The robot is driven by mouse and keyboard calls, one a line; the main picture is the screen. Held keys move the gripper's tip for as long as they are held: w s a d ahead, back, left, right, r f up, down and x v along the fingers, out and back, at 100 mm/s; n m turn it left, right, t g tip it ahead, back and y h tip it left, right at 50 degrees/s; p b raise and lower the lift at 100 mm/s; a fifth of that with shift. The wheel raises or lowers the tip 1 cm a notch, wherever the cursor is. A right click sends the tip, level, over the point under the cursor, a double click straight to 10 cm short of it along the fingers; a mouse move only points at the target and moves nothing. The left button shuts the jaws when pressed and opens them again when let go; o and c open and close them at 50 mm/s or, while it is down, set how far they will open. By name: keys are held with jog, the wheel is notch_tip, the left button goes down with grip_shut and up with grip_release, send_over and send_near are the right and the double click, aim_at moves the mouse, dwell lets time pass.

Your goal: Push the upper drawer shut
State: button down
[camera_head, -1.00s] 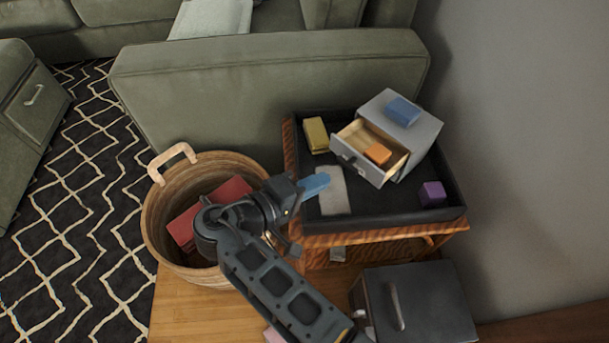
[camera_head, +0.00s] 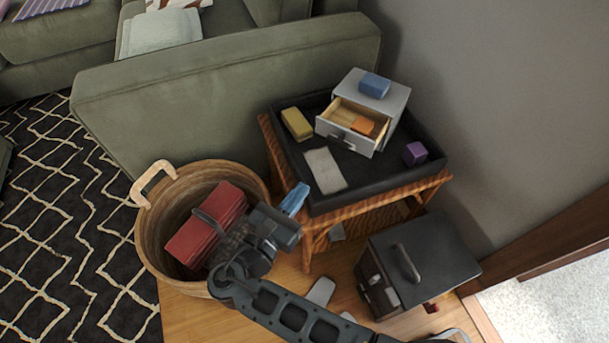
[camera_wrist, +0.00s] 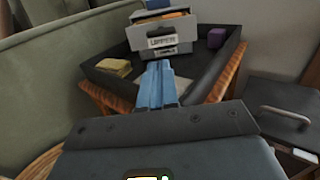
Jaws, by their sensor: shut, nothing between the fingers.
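The upper drawer (camera_head: 345,134) of a small grey cabinet (camera_head: 386,103) is pulled out, with an orange block (camera_head: 363,125) inside. The cabinet sits in a black tray (camera_head: 335,201) on a wooden side table (camera_head: 320,224). In the wrist view the drawer front (camera_wrist: 162,44) bears a label reading UPPER and faces me. My gripper (camera_head: 296,197) has blue fingers, shut and empty, near the table's front left corner and apart from the drawer. In the wrist view the shut fingers (camera_wrist: 157,82) point toward the drawer front.
A blue block (camera_head: 375,85) lies on the cabinet. The tray also holds a yellow block (camera_head: 297,124), a purple block (camera_head: 415,153) and a pale flat piece (camera_head: 325,170). A wicker basket (camera_head: 158,225) with red items stands left, a dark box (camera_head: 425,262) right. The green sofa (camera_head: 230,85) is behind.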

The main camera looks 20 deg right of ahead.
jog(key=b, duration=0.2)
send_near(343, 135)
jog(key=x, duration=0.4)
jog(key=shift+w+a+f, duration=0.1)
jog(key=shift+w+f, duration=0.05)
jog(key=shift+f, duration=0.25)
jog(key=x, duration=0.9)
jog(key=shift+w+d, duration=0.15)
jog(key=shift+d, duration=0.05)
